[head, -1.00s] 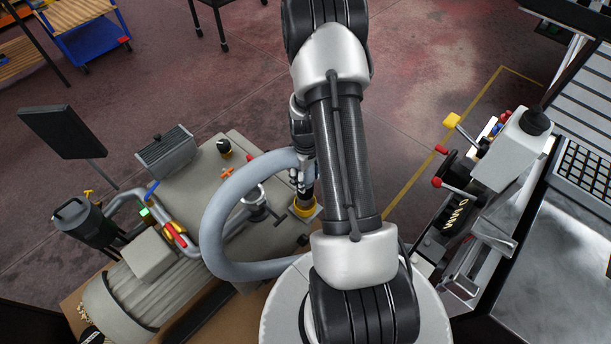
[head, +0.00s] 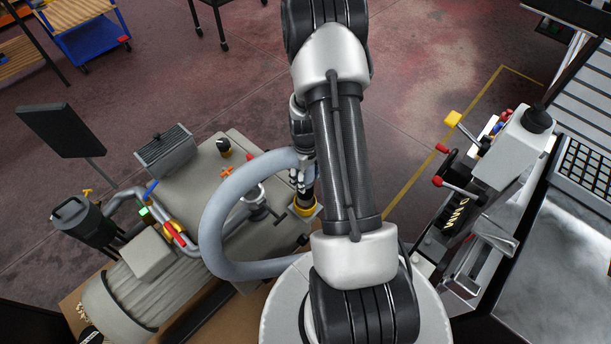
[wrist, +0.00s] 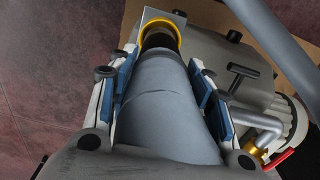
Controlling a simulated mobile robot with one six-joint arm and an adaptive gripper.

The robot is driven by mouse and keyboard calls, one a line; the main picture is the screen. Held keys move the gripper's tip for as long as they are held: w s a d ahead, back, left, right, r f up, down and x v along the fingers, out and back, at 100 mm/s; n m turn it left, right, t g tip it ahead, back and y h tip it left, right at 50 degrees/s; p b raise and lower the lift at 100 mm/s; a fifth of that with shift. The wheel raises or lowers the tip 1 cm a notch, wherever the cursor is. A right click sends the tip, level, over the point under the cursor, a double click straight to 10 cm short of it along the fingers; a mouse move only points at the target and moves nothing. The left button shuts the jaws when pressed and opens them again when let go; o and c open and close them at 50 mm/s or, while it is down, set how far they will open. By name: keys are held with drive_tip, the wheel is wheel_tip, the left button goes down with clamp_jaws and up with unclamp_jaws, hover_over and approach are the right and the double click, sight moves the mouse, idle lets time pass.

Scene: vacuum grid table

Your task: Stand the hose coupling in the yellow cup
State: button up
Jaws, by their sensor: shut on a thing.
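My gripper (head: 301,178) is shut on the grey hose just behind the dark hose coupling (head: 309,191). In the wrist view, the blue pads of my gripper (wrist: 162,80) press on both sides of the thick hose. The dark coupling (wrist: 158,39) points away from me, and its end lies within the yellow cup's ring. The yellow cup (head: 304,211) sits on a small grey plate at the machine's edge; it also shows in the wrist view (wrist: 178,30). How deep the coupling sits in the cup is hidden.
The hose (head: 213,225) loops left from my gripper and back beside my base. A grey pump machine (head: 190,185) with pipes and coloured valve handles stands left. A T-handle (wrist: 240,75) stands close right of the fingers. Open floor lies beyond; a machine with red-knobbed levers stands right.

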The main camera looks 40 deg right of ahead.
drive_tip(key=o, duration=1.5)
wheel_tip(320, 180, up, 12)
drive_tip(key=shift+r, duration=0.1)
